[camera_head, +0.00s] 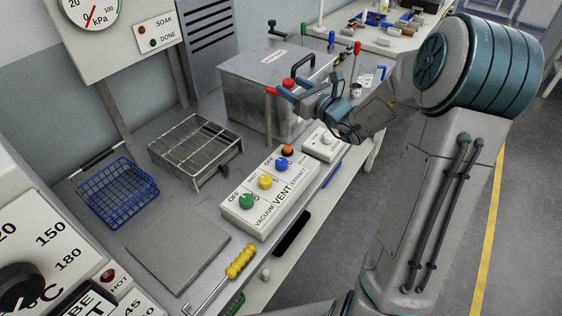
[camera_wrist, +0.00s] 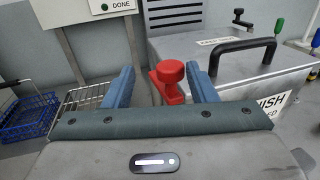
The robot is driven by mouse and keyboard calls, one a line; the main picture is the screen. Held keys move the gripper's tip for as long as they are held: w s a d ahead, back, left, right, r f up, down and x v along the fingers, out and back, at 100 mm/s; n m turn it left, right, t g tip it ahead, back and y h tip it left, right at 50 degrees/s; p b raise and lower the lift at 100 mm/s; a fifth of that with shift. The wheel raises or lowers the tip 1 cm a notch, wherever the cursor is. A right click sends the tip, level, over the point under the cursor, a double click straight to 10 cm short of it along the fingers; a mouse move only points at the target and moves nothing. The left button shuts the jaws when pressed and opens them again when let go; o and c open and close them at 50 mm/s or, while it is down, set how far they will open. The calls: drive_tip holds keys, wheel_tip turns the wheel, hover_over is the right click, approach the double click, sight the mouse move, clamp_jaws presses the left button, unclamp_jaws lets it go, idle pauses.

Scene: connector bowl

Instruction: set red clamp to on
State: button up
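The red clamp (camera_wrist: 170,82) has a round knob on a flat red base. It sits at the left front edge of the metal box (camera_wrist: 222,52), and its red knob also shows in the head view (camera_head: 288,84). My gripper (camera_wrist: 160,68) is open, with one blue finger on each side of the clamp. The clamp is nearer the right finger, and I cannot tell whether they touch. A gap shows on the left. In the head view, my gripper (camera_head: 291,89) is at the box's front upper edge, partly hiding the clamp. The clamp's lower part is hidden.
The box lid has a black handle (camera_head: 289,67). Upright green (camera_head: 303,29), blue (camera_head: 331,38) and red (camera_head: 357,48) handles stand nearby.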

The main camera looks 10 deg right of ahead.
drive_tip(key=b+v, duration=0.1)
drive_tip(key=v, duration=0.9)
drive_tip(key=s+a+f+n+g+y, duration=0.1)
drive_tip(key=s+a+f+n+g, duration=0.3)
drive_tip(key=s+a+n+g, duration=0.7)
drive_tip(key=shift+s+a+n, duration=1)
drive_tip(key=shift+a+n, duration=0.3)
drive_tip(key=shift+n, duration=0.5)
